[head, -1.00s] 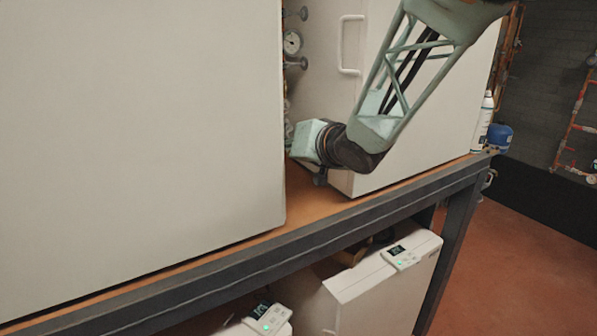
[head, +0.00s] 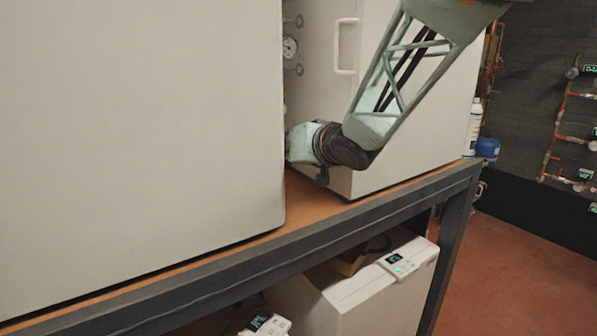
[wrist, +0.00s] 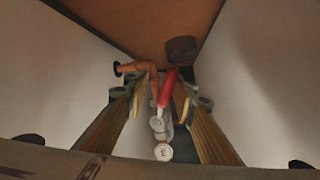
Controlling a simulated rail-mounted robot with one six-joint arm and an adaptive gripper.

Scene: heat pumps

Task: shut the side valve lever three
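A red lever handle (wrist: 168,88) shows in the wrist view, beside an orange-brown copper pipe elbow (wrist: 138,68). My gripper (wrist: 163,92) is open, with its two yellow-brown fingers on either side of the lever. I cannot tell whether either finger touches it; the right finger is very close. White round tags (wrist: 162,152) lie below the lever, between the fingers. In the head view my wrist reaches into the gap between two white cabinets, and the fingers and lever are hidden behind the left cabinet. I see no number on the lever.
The left cabinet (head: 140,110) and right cabinet (head: 320,60) wall in the narrow gap. A gauge (head: 290,47) is on pipework at its back. A dark round part (wrist: 181,49) sits just beyond the lever. The orange shelf (head: 305,205) lies under the wrist.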

